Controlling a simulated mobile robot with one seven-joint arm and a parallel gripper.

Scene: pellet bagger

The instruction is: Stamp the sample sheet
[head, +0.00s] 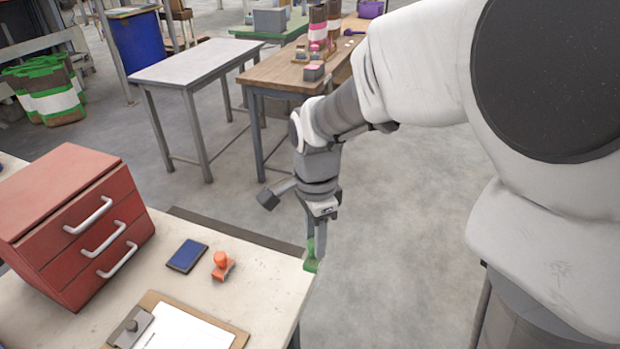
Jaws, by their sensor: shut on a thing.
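My gripper (316,240) is shut on a small green stamp (311,263) at the right edge of the pale table. Whether the green stamp touches the table or hangs just over its edge I cannot tell. The white sample sheet (190,330) lies on a brown clipboard (158,298) with a grey clip, at the bottom of the view and partly cut off. A dark blue ink pad (187,255) lies behind it. An orange stamp (222,266) stands just right of the pad.
A red drawer cabinet (75,215) with three white handles stands on the left of the pale table (262,290). Open floor lies right of the table. A grey table (190,65) and a wooden bench (285,72) stand farther back.

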